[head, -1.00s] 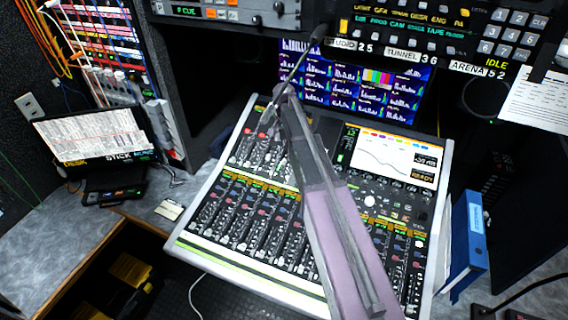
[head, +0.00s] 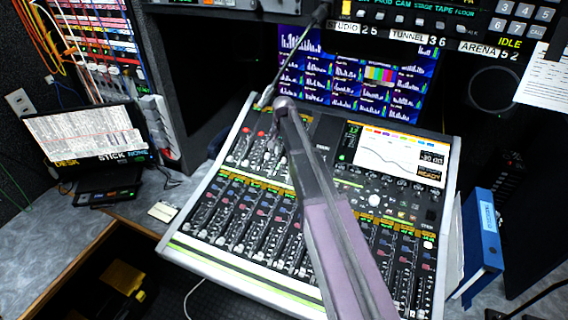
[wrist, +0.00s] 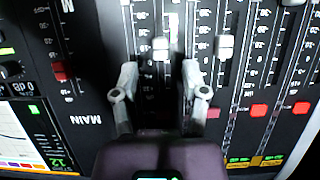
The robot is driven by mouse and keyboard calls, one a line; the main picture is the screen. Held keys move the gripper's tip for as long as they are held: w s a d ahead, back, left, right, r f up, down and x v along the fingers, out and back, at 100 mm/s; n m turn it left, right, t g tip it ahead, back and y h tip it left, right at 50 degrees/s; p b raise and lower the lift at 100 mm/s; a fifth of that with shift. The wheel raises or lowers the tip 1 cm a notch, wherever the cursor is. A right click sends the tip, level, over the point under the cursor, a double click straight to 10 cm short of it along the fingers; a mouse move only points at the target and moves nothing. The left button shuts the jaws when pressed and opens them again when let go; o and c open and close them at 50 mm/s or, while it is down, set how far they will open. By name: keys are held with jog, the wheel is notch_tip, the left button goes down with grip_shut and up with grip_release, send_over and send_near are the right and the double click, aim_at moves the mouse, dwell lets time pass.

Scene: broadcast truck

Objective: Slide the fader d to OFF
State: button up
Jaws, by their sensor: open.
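The mixing console (head: 172,246) fills the middle of the head view, with several rows of faders and knobs. In the wrist view, my gripper (wrist: 159,70) is open, its two fingers pointing at the fader strips. A white fader cap (wrist: 161,48) stands just beyond and between the fingertips, and I see no contact. Another white cap (wrist: 225,46) is to its right, and a red cap (wrist: 59,71) sits on the strip marked MAIN at the left. I cannot read which fader is d. In the head view my arm covers part of the console, and the gripper is hard to make out.
A monitor wall (head: 340,85) stands behind the console. A thin dark microphone stalk (head: 292,62) reaches down near my arm. A laptop (head: 88,135) is at the left and a blue binder (head: 482,243) at the right.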

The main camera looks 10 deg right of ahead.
aim_at(284, 159)
jog(key=shift+f+b, duration=1.65)
jog(key=shift+f, duration=0.35)
grip_shut()
